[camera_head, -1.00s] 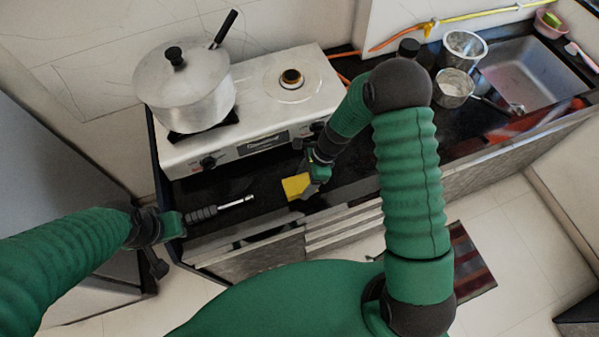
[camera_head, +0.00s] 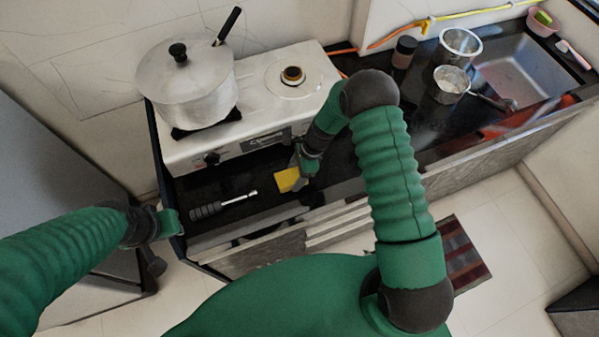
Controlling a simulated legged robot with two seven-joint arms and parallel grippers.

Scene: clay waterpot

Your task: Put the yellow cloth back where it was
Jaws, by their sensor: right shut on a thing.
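The yellow cloth (camera_head: 287,180) is a small yellow patch at the front of the dark counter, below the stove's right half. My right gripper (camera_head: 298,178) is shut on it; its fingers are partly hidden by its own wrist. I cannot tell whether the cloth touches the counter. My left gripper (camera_head: 172,223) is at the counter's front left corner, apart from the cloth. Its fingertips do not show clearly.
A black-handled metal tool (camera_head: 222,205) lies on the counter left of the cloth. A white stove (camera_head: 262,110) with a lidded pot (camera_head: 190,90) stands behind. Metal cups (camera_head: 460,45), a dark jar (camera_head: 404,52) and a sink (camera_head: 515,72) are at the right.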

